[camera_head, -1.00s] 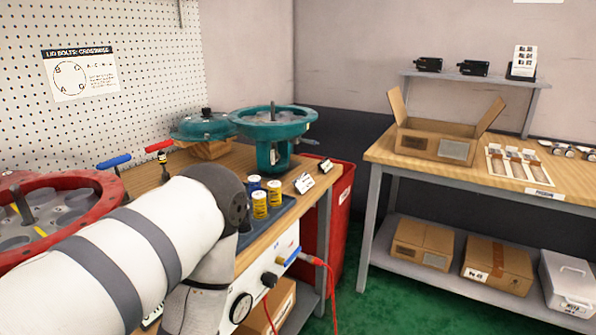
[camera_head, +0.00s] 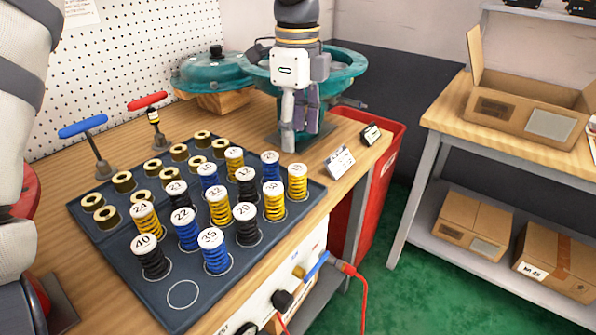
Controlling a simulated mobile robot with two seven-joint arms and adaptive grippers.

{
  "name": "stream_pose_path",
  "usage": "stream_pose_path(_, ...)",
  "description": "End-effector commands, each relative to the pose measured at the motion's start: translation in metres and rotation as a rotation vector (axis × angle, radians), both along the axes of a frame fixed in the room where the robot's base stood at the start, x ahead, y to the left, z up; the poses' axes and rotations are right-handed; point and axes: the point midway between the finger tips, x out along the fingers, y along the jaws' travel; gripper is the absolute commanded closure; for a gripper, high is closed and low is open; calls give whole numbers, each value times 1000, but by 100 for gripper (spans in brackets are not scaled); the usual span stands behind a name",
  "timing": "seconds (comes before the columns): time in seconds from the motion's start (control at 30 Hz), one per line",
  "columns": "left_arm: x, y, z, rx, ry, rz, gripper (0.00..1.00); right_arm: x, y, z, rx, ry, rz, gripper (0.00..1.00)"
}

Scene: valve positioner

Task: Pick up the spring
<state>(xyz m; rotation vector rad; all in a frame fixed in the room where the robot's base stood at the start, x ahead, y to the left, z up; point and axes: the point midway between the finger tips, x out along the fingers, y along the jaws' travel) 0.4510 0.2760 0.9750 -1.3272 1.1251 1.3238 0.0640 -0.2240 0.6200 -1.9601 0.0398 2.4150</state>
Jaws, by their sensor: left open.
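Several springs stand upright in rows on a dark mat (camera_head: 130,262), in blue, yellow and black with white numbered caps. Among them are a blue spring marked 35 (camera_head: 216,259), a black one marked 40 (camera_head: 153,263) and a yellow one marked 32 (camera_head: 219,212). My left gripper (camera_head: 301,137) points down, open and empty, in front of the teal valve body (camera_head: 345,72). In the picture it is above and to the right of the springs, apart from them. My right gripper is not in view.
An empty ring outline (camera_head: 183,294) marks the mat's front corner. Several brass bushings (camera_head: 122,181) stand at the mat's back. A blue T-handle tool (camera_head: 84,126) and a red one (camera_head: 147,102) stand behind. Label cards (camera_head: 340,161) are at the bench's right end.

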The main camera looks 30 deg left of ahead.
Motion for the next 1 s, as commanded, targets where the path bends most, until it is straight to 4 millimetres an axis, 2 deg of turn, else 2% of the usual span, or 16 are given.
stream_pose_path(0.03,-1,0,-14,1,8,0,48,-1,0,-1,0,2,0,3)
stream_pose_path(0.1,-1,0,-28,0,7,1,48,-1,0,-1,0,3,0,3)
stream_pose_path(0.27,-1,0,-48,0,4,2,48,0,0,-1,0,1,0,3)
stream_pose_path(0.5,-6,-3,-91,-1,4,2,48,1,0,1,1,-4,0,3)
stream_pose_path(0.77,-5,-3,-96,0,0,2,48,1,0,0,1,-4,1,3)
stream_pose_path(1.0,-5,-3,-96,0,0,2,100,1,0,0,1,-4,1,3)
